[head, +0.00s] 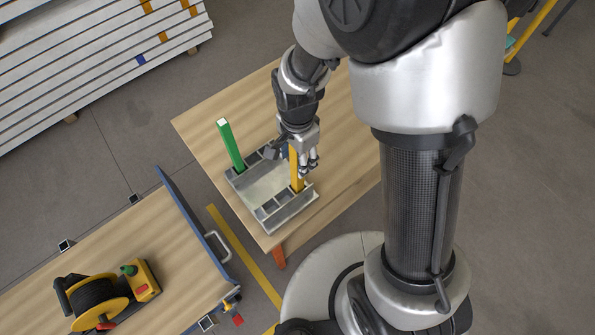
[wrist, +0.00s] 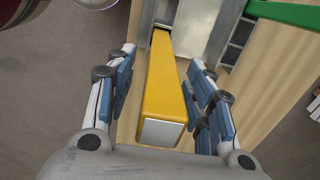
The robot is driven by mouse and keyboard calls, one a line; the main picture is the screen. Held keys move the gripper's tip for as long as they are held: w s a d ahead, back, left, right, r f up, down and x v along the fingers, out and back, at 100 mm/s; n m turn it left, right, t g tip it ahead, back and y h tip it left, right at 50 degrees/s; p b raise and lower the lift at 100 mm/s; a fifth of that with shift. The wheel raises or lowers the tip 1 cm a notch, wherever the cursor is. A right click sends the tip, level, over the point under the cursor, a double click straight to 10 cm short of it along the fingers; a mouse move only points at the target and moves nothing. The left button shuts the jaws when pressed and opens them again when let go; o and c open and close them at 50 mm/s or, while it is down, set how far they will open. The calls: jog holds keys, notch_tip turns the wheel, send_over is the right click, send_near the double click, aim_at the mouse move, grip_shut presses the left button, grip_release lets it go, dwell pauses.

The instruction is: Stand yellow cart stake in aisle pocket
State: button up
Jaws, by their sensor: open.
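The yellow cart stake (head: 295,172) stands roughly upright with its lower end at a pocket on the right side of the grey container frame (head: 285,214). In the wrist view the yellow stake (wrist: 167,92) runs between my fingers from its pale end cap down to a pocket of the frame. My gripper (head: 307,163) is open around the stake; the wrist view shows the gripper (wrist: 162,88) with gaps on both sides. A green stake (head: 231,146) stands in the frame's far left corner. The yellow stake's seating depth is hard to see.
The frame rests on a wooden table (head: 205,128). A cart (head: 190,262) with a blue edge and metal handle stands at lower left, carrying a yellow and black cable reel (head: 97,298). Stacked pale boards (head: 95,60) lie at upper left. Grey floor separates table and cart.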

grip_shut()
dwell(0.5)
